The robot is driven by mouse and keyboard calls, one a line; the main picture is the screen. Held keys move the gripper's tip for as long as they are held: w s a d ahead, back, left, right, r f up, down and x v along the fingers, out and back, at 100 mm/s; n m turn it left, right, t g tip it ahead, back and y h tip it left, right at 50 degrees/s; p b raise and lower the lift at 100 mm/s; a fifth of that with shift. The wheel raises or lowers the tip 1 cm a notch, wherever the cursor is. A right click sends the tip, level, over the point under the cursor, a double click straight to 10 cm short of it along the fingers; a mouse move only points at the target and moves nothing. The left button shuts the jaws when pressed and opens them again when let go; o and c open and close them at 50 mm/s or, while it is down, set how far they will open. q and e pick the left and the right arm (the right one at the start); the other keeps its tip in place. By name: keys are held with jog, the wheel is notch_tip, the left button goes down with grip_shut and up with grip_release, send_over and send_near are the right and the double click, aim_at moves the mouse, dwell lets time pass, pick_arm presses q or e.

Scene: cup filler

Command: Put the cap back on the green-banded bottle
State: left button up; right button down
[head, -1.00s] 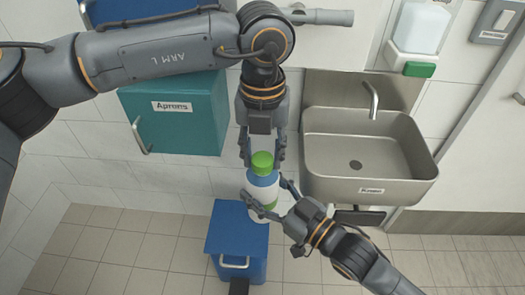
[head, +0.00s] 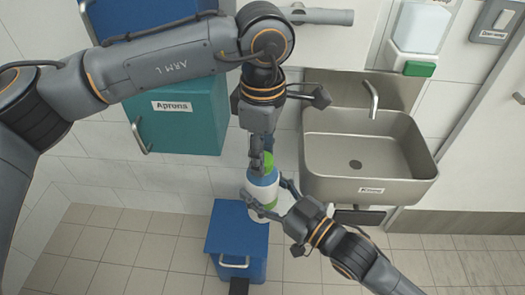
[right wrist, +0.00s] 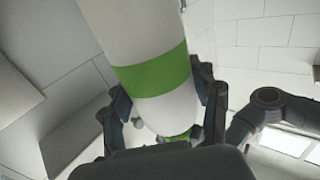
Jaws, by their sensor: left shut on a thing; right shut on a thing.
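The white bottle (head: 263,190) with a green band stands roughly upright in my right gripper (head: 266,208), which is shut on its body. The green cap (head: 268,161) is at the top of the bottle, lined up with it. My left gripper (head: 263,160) comes down from above, shut on the cap, and its fingers hide much of it. The right wrist view shows the green band (right wrist: 152,72) close up, with my right fingers on both sides of the bottle. How far the cap sits on the neck cannot be told.
A blue bin (head: 236,236) with a handle stands on the floor below the bottle. A metal sink (head: 385,160) is close on the right. A teal cabinet (head: 180,125) labelled Aprons is at the left. Open tiled floor lies around the bin.

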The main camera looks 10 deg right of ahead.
pick_arm(q)
jog(key=shift+m, duration=0.8)
jog(key=o, duration=1.4)
jog(key=shift+c, duration=0.2)
notch_tip(320, 180, up, 12)
